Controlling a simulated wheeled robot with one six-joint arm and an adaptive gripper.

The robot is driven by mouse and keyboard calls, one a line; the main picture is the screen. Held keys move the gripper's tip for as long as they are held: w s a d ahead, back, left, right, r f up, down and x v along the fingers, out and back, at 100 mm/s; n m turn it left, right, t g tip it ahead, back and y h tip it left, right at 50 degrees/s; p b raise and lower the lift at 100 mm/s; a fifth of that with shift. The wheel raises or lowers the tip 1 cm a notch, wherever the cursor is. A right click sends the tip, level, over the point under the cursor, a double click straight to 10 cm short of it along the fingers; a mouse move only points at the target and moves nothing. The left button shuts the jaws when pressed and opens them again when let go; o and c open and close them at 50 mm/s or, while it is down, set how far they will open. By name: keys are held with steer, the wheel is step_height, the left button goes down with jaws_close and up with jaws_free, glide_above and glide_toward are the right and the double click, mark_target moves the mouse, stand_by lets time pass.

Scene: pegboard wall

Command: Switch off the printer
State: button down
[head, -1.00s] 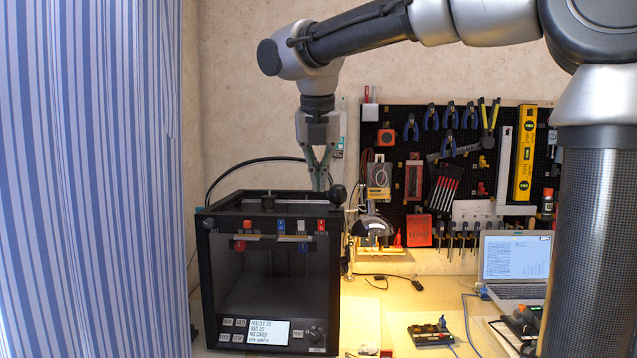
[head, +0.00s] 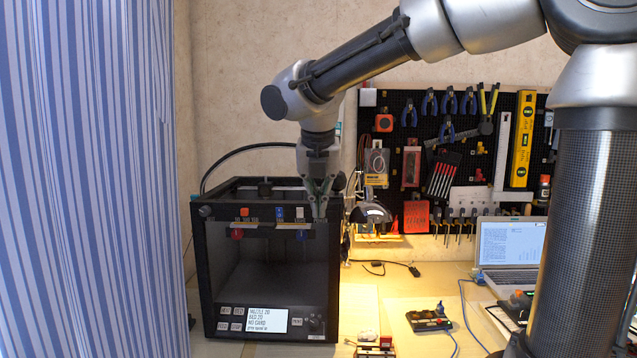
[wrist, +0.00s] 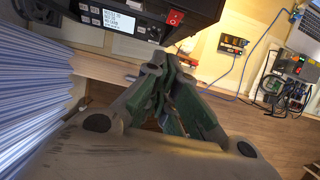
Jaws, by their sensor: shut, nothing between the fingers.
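The printer (head: 211,275) is a black box with an open front, standing upright on the table at the left. Its lit display (head: 268,319) shows text in its lower front panel. My gripper is shut and empty, fingertips down. In the wrist view the fingertips (wrist: 165,62) are just below the switch in the picture; contact cannot be told.
A blue striped curtain (head: 90,180) hangs close on the left. A pegboard (head: 440,150) with tools is behind, a laptop (head: 510,250) at the right. A small circuit board (head: 428,322) and a red-white part (head: 375,347) lie right of the printer.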

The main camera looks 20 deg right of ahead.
steer(key=shift+w+d+f, duration=0.2)
steer(key=shift+w+f, duration=0.35)
steer(key=shift+w, duration=0.15)
steer(key=shift+w+d+f, duration=0.25)
steer(key=shift+w+f, duration=0.3)
steer(key=shift+w, duration=0.1)
steer(key=shift+w+d+f, duration=0.2)
steer(key=shift+w+f, duration=0.35)
steer(key=shift+w, duration=0.15)
steer(key=shift+w+f, duration=0.15)
steer(key=shift+f, duration=0.05)
steer(key=shift+r, duration=0.85)
